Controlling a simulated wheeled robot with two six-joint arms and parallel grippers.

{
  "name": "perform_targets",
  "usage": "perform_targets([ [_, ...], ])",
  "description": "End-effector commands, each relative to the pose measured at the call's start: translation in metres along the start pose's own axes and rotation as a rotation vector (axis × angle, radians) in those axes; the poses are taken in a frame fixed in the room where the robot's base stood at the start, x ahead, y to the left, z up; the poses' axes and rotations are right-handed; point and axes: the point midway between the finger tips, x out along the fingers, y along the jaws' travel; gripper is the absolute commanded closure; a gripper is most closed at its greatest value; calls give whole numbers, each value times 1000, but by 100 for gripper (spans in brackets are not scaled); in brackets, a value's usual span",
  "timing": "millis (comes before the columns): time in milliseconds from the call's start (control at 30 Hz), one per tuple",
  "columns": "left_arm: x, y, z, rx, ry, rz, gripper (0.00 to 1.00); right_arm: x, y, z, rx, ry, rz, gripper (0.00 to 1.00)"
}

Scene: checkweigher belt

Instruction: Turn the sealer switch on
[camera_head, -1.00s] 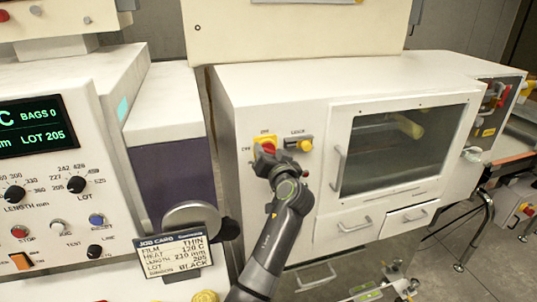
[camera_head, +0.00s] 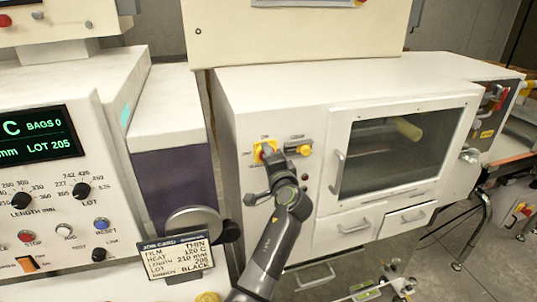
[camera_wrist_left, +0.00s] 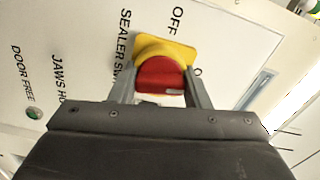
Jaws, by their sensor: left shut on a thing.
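The sealer switch (camera_head: 259,149) is a red knob on a yellow plate, on the front of the white cabinet (camera_head: 243,110). In the left wrist view the red knob (camera_wrist_left: 160,73) sits between the two fingers of my left gripper (camera_wrist_left: 161,88). The fingers are shut on the knob's sides. A small pale mark shows on the knob's lower right edge. "OFF" is printed beside the yellow plate (camera_wrist_left: 178,46); the label on its other side is mostly hidden by a finger. In the head view my left gripper (camera_head: 271,160) covers part of the switch. My right gripper is not in view.
A yellow knob (camera_head: 304,150) is close right of the switch. A windowed door (camera_head: 400,150) with a handle (camera_head: 338,173) is farther right, above drawers (camera_head: 405,217). A panel with a screen (camera_head: 35,133) and a job card (camera_head: 178,257) stand left.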

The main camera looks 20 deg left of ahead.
Motion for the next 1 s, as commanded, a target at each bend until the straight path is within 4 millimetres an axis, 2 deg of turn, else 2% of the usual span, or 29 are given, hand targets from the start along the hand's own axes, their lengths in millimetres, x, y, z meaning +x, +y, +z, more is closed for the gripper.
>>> perform_targets([
  [400, 0, -1, -1, 186, 1, -1, 80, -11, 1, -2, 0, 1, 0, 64],
  [967, 0, -1, -1, 212, 1, -2, 80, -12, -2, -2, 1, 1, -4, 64],
  [1000, 0, -1, -1, 212, 1, -2, 52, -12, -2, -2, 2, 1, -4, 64],
])
